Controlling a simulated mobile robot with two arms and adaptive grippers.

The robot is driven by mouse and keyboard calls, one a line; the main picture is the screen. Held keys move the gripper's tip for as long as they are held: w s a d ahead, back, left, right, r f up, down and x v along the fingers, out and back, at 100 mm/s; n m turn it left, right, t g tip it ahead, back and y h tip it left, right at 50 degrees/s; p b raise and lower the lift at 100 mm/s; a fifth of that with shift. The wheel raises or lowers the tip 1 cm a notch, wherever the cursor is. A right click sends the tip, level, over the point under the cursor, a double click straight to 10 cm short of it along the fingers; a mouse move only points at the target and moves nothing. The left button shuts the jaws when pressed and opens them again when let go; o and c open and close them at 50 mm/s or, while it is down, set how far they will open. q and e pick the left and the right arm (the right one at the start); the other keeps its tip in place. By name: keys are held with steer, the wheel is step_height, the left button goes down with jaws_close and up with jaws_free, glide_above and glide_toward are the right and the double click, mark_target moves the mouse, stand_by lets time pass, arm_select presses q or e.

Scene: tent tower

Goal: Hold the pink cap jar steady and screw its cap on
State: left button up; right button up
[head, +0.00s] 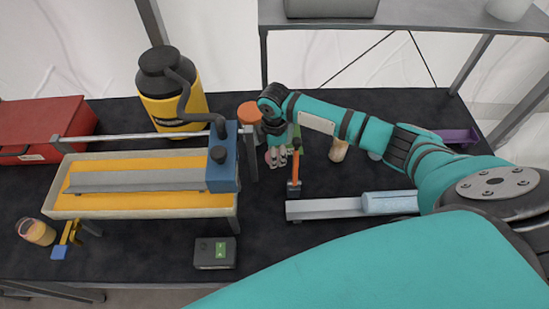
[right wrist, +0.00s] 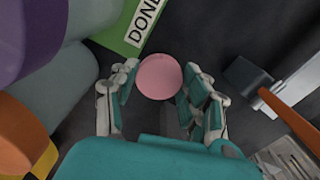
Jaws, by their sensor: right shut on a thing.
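The pink cap (right wrist: 160,76) shows as a round pink disc between the fingertips of my right gripper (right wrist: 160,92) in the right wrist view. That gripper is shut on it, one set of fingers on each side. In the head view my right gripper (head: 276,154) points down at the middle of the table, and a bit of the pink cap (head: 268,157) shows at its left. The jar body is hidden, so I cannot tell whether the cap sits on a jar. My left gripper is not in view.
An orange-handled tool (head: 296,167) stands close at the right of my right gripper. A green box marked DONE (right wrist: 138,24) and round containers crowd the other side. A long tray (head: 150,208) fills the left. The front middle holds a small dark box (head: 214,261).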

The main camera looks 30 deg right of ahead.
step_height(320, 180, up, 15)
steer(key=b, duration=0.3)
stand_by(0.3)
